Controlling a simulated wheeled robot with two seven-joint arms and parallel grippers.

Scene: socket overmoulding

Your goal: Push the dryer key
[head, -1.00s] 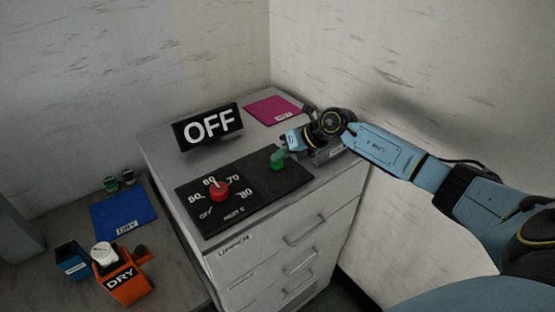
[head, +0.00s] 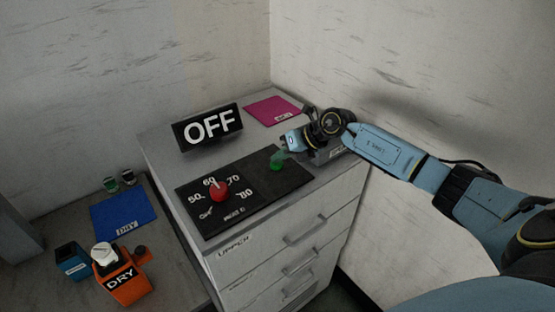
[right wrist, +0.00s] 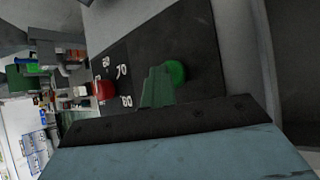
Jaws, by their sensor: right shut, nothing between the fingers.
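The dryer key is a green round button (head: 276,165) on the black control panel (head: 250,191) on top of the drawer cabinet. The button also shows in the right wrist view (right wrist: 177,73). My right gripper (head: 279,156) is shut and empty, its greenish fingertips at the button. In the right wrist view the fingers (right wrist: 157,86) overlap the button's left edge; whether they touch it I cannot tell. A red knob (head: 218,190) on the panel points near 60. The black sign (head: 209,127) behind the panel reads OFF. My left gripper is out of view.
A magenta mat (head: 273,111) lies at the cabinet's back. On the lower bench at left are a blue mat (head: 124,214), an orange DRY container (head: 122,281), a blue box (head: 71,262) and two small green-topped items (head: 119,181). Walls close in behind and at right.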

